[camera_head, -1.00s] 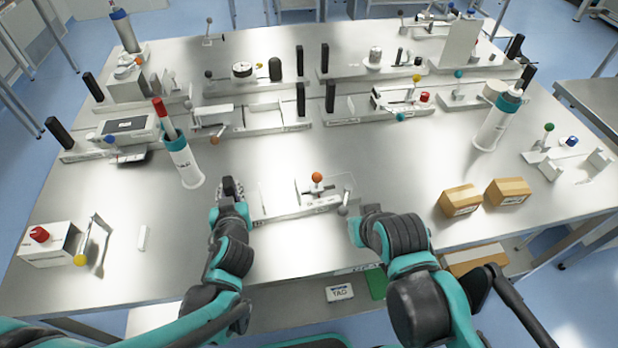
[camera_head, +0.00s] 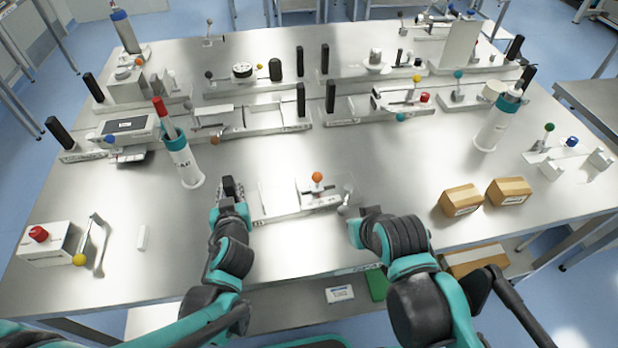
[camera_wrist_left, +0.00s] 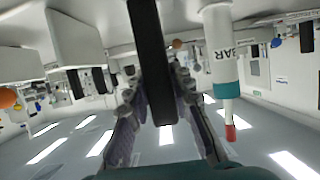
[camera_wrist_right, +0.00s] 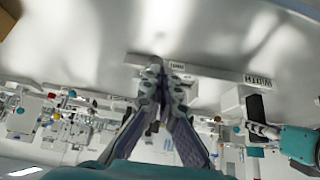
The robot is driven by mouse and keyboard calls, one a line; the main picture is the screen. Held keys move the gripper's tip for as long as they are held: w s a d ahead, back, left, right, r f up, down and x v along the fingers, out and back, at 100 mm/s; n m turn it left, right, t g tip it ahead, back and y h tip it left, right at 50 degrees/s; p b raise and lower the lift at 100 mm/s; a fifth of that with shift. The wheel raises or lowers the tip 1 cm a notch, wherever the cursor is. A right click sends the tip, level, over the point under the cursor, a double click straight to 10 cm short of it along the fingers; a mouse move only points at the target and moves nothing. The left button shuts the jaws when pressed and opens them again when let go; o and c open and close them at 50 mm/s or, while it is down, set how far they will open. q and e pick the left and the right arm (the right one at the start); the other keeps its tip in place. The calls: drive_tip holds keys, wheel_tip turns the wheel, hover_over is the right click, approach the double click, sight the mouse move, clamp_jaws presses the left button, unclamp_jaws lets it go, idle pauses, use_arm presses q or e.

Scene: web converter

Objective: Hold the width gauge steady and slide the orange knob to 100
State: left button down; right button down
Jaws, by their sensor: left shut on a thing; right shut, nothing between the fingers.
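The width gauge (camera_head: 285,211) lies at the front middle of the table, a low pale base with upright plates. Its orange knob (camera_head: 317,177) stands up near the right part of the base. My left gripper (camera_head: 232,188) is at the gauge's left end, shut on a black upright handle (camera_wrist_left: 150,55), which shows between its fingers in the left wrist view. My right gripper (camera_wrist_right: 155,68) is shut and empty, fingertips together. The scale reading is too small to make out.
A white and teal cylinder with a red top (camera_head: 180,160) stands close behind my left gripper. Two cardboard boxes (camera_head: 461,200) (camera_head: 508,191) sit to the right. A red-button box (camera_head: 45,243) is at the left. Several fixtures line the back; the table behind the gauge is clear.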

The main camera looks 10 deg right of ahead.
drive_tip(key=c, duration=2.3)
unclamp_jaws()
drive_tip(key=shift+f, duration=0.1)
drive_tip(key=o, duration=1.1)
drive_tip(key=shift+w+r, duration=0.25)
drive_tip(key=shift+r, duration=0.05)
wheel_tip(320, 180, up, 9)
drive_tip(key=m+g+y, duration=0.2)
drive_tip(key=m+g, duration=0.4)
hover_over(318, 174)
drive_tip(key=s+d, duration=0.1)
drive_tip(key=d, duration=0.1)
drive_tip(key=x, duration=1.1)
drive_tip(key=shift+s+f, duration=0.1)
drive_tip(key=shift+f, duration=0.05)
